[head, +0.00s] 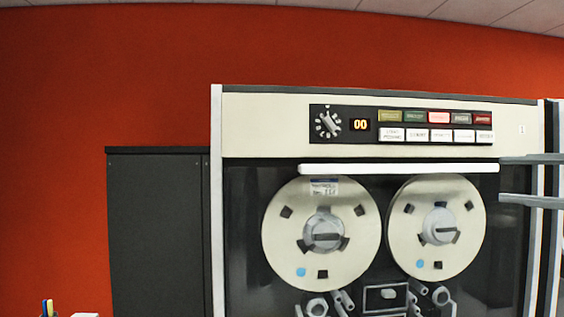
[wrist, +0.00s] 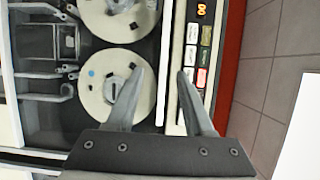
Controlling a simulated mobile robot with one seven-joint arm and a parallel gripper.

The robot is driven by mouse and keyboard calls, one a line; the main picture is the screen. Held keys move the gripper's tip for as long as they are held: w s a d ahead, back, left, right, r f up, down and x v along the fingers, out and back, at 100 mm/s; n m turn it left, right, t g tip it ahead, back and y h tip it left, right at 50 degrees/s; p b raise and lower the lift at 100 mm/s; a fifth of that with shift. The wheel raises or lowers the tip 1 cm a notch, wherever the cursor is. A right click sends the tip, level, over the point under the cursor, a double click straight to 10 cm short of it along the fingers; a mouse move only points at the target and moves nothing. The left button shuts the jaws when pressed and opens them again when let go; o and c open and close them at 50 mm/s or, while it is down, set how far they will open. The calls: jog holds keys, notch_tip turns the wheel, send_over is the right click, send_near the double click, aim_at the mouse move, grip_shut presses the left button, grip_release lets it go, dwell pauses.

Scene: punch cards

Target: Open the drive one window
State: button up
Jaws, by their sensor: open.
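The tape drive (head: 370,92) is a cream and dark cabinet. Its dark window (head: 245,240) covers two large tape reels, and a white bar (head: 398,168) runs along the window's top edge, just under the control panel. The window looks shut. My gripper (head: 500,179) is open at the right end of the bar, its fingers pointing left, one above and one below the bar's level. In the wrist view my gripper (wrist: 162,75) has the white bar (wrist: 165,60) lying between its two fingertips. I cannot tell whether either finger touches it.
The control panel (head: 400,125) with a dial, an orange display and rows of buttons sits close above the bar. A dark cabinet (head: 158,235) stands to the left, and another unit's edge shows at the right. Tiled floor (wrist: 262,75) shows in the wrist view.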

jog(key=p, duration=0.3)
send_near(412, 169)
jog(key=x, duration=0.8)
jog(key=shift+w+a, duration=0.15)
jog(key=shift+w, duration=0.2)
grip_shut()
dwell(0.8)
